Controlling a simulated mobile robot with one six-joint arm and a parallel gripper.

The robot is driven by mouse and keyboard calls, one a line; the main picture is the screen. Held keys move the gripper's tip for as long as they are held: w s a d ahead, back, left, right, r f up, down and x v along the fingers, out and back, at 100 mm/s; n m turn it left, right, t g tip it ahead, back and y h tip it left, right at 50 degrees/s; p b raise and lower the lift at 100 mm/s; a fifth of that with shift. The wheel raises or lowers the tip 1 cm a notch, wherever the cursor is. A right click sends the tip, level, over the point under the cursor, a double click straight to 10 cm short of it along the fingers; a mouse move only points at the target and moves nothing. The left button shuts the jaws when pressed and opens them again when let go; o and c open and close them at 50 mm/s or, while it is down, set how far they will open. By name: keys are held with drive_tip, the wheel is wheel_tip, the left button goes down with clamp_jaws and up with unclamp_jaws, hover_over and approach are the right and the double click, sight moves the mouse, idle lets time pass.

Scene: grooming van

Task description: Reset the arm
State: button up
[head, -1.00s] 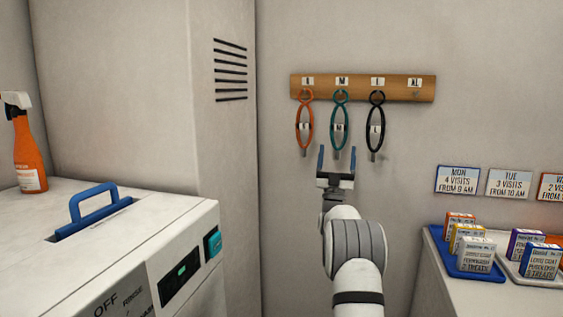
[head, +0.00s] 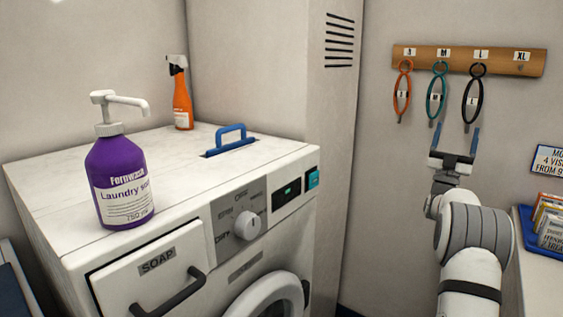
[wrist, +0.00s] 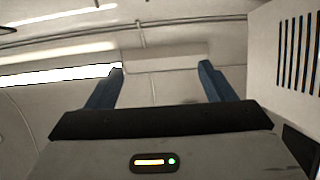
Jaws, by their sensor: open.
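My gripper (head: 455,142) is at the right of the head view, raised in front of the wall, below the hanging loops. Its two blue fingers point up, stand apart and hold nothing. In the wrist view my gripper (wrist: 160,85) is open too, with only ceiling and wall between its fingers.
A wooden rack (head: 470,60) holds an orange loop (head: 402,90), a teal loop (head: 437,92) and a black loop (head: 473,95). A white washer (head: 150,255) carries a purple soap bottle (head: 122,180) and an orange spray bottle (head: 182,105).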

drive_tip(key=w+a+r+n+g+y+p, duration=0.2)
drive_tip(key=a+r+y, duration=0.1)
drive_tip(key=a+y, duration=0.2)
drive_tip(key=w+a+r+n+g+y+p, duration=0.1)
drive_tip(key=w+a+r+n+y+p, duration=0.15)
drive_tip(key=a+y, duration=0.2)
drive_tip(key=s+a+f+g+y+p, duration=0.35)
drive_tip(key=s+a+g+y, duration=0.2)
drive_tip(key=a, duration=0.35)
drive_tip(key=s+a+f+n+g+y+p, duration=0.1)
drive_tip(key=s+a+f+g, duration=0.3)
drive_tip(key=s, duration=0.9)
drive_tip(key=s+a+f+g+y+p, duration=0.1)
drive_tip(key=s+a+f+g+p, duration=0.3)
drive_tip(key=s, duration=0.9)
drive_tip(key=s+a+f+n+g+y+p, duration=0.1)
drive_tip(key=s+a+f+g, duration=0.4)
drive_tip(key=s, duration=0.9)
drive_tip(key=shift+a+n+g+p, duration=0.35)
drive_tip(key=shift+a+g+p, duration=0.2)
drive_tip(key=shift+a+p, duration=0.25)
drive_tip(key=shift+c, duration=0.6)
